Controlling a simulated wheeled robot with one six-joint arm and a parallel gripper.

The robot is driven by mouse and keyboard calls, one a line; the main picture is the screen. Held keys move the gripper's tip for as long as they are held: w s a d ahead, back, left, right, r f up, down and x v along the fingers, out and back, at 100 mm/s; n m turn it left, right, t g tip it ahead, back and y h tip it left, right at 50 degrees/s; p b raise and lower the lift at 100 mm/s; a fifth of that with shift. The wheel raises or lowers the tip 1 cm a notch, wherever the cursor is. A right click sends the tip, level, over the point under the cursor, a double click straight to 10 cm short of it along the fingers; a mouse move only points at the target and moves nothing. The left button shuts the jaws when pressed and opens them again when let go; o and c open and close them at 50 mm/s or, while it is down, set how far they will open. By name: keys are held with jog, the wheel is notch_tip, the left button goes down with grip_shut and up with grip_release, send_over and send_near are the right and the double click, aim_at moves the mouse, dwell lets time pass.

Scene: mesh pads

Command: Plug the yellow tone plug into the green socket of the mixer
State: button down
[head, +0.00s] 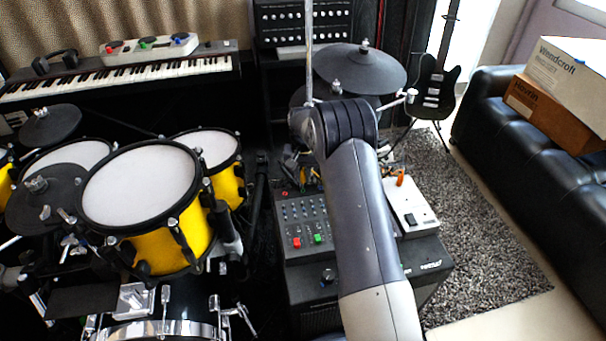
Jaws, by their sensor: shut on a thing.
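The mixer (291,213) is a dark panel with rows of knobs, lying on top of a black amplifier box. Near its front edge are a red socket (297,243) and, to the right of it, the green socket (318,239). My gripper (303,172) is small in view, over the back of the mixer and beside my arm, which partly hides it. It is shut on a small yellow thing, seemingly the yellow tone plug (312,174). The plug's tip and exact tilt are too small to tell. The green socket looks empty.
A white board (412,207) with a black switch and an orange piece (400,178) lies right of the mixer. Yellow drums (140,200) stand at left, a cymbal pad (360,70) behind. A keyboard (120,75) and black sofa (530,120) flank the space.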

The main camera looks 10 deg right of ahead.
aim_at(303, 181)
jog(key=shift+f+b, duration=1.25)
jog(key=shift+f, duration=0.95)
jog(key=c, duration=1.3)
grip_release()
jog(key=shift+r, duration=0.1)
jog(key=shift+o, duration=0.2)
jog(key=shift+r, duration=0.1)
notch_tip(303, 181, up, 11)
jog(key=shift+f+p, duration=0.15)
jog(key=shift+p, duration=1)
jog(key=shift+f+b, duration=0.75)
jog(key=shift+f, duration=4.1)
jog(key=shift+f, duration=0.15)
